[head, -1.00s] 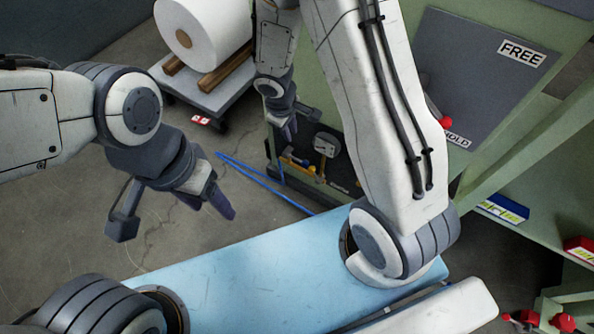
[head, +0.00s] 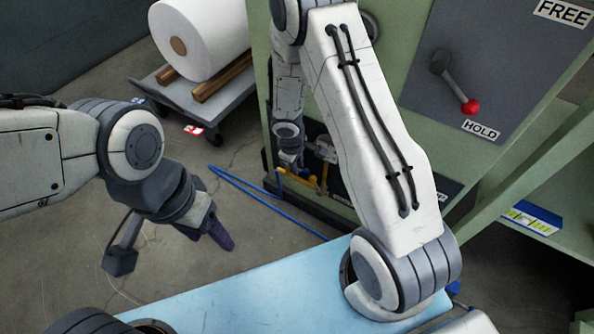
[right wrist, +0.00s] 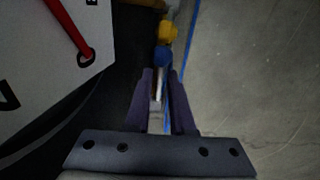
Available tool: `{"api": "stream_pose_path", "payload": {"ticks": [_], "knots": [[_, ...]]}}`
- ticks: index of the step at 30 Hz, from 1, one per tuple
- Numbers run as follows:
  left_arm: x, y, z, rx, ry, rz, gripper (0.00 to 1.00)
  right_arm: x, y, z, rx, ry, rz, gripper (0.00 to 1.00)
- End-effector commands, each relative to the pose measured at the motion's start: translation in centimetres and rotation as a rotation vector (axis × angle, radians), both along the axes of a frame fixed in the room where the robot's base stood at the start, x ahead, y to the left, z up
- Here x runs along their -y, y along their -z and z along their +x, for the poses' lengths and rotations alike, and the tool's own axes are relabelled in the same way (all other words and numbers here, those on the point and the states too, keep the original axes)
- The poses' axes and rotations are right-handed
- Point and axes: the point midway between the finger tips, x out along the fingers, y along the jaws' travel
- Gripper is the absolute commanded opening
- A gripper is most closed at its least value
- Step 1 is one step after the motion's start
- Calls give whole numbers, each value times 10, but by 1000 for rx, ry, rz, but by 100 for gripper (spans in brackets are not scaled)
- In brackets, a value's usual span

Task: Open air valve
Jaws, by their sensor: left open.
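The air valve's yellow parts (head: 297,177) show low on the green machine, below a small gauge (head: 325,151). My right gripper (head: 290,160) is down beside them, small and partly hidden in the head view. In the right wrist view, a blue part (right wrist: 163,57) and a yellow part (right wrist: 167,33) lie just beyond the right fingertips (right wrist: 160,80). The fingers are apart, with a pale strip seen between them; I cannot tell whether they touch anything. The gauge's white face (right wrist: 45,60) with a red needle is at left. My left gripper (head: 215,235) is open and empty over the floor.
A grey panel on the machine carries a red-knobbed lever (head: 469,104) near the HOLD label. A white roll (head: 205,40) lies on a cart (head: 165,90) at the back left. A blue line (head: 245,188) runs along the floor. A shelf with boxes (head: 532,217) is at right.

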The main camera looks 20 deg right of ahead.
Motion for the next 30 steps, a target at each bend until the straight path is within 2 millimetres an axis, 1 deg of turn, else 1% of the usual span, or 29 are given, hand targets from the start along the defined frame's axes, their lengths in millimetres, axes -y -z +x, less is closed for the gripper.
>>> {"api": "stream_pose_path", "payload": {"ticks": [1,9,10,11,12,30], "knots": [[0,3,0,0,0,0,61,0,4,0,0,1,0,22],[0,2,0,0,0,0,61,1,4,0,-1,1,0,22],[0,2,0,0,0,0,61,1,4,0,-1,1,0,18],[0,2,0,0,0,0,61,1,4,0,-1,1,0,7],[0,2,0,0,0,0,61,1,4,0,-1,1,0,0],[0,2,0,0,0,0,61,0,4,0,-1,0,0,0]]}}
